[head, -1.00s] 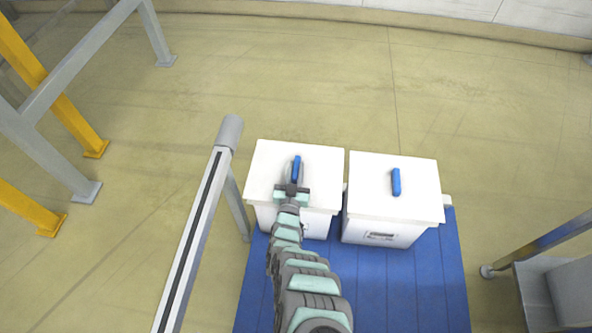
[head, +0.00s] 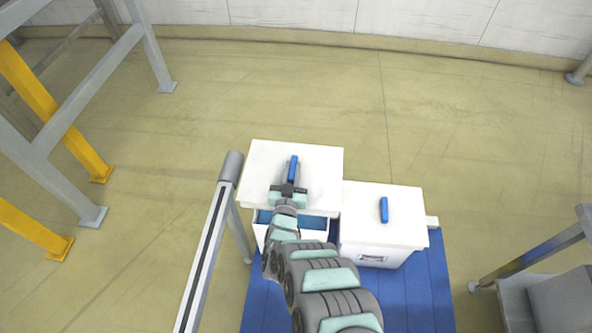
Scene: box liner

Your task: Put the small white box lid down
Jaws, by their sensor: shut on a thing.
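My gripper (head: 291,178) is shut on the blue handle (head: 293,165) of a white box lid (head: 262,162). The lid is raised above the left white box (head: 318,236), with a gap between them that shows a blue inside (head: 264,217). The lid looks about level and lies over the box's far part. The gripper's wrist and my arm hide part of the lid's near side and of the box.
A second white box (head: 378,258) stands to the right, its white lid (head: 405,229) with a blue handle (head: 384,209) on it. Both boxes stand on a blue platform (head: 400,300). A grey rail (head: 208,255) runs along the left. The floor beyond is clear.

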